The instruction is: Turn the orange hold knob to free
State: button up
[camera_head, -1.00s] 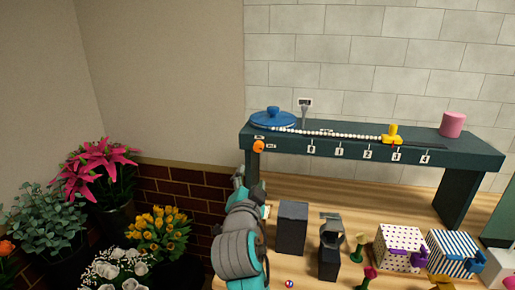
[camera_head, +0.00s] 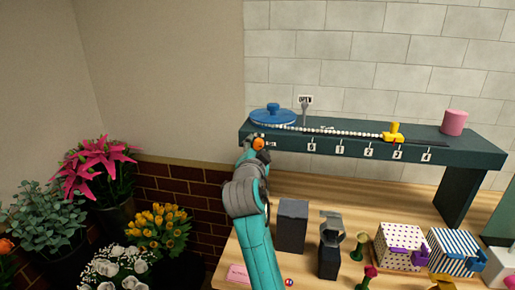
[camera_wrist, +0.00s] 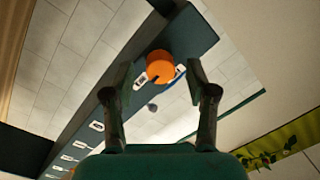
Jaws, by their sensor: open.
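The orange hold knob (camera_head: 259,143) sits on the front face of the dark green shelf, near its left end. It also shows in the wrist view (camera_wrist: 160,67), round, with a dark mark at its lower right edge. My gripper (camera_head: 256,149) is up at the shelf front, right by the knob. In the wrist view my gripper (camera_wrist: 159,80) is open, with one finger on each side of the knob and visible gaps between. Small white labels (camera_wrist: 140,83) lie beside the knob; their text is too small to read.
The shelf (camera_head: 350,146) carries a blue disc (camera_head: 273,116), a white bead chain, a yellow slider (camera_head: 393,133) and a pink cylinder (camera_head: 454,122). Below stand dark boxes (camera_head: 293,226) and patterned boxes (camera_head: 400,247) on the wooden table. Potted flowers (camera_head: 105,165) stand left.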

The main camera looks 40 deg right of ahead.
jog(key=shift+w+d, duration=0.2)
jog(key=shift+d, duration=0.05)
grip_shut()
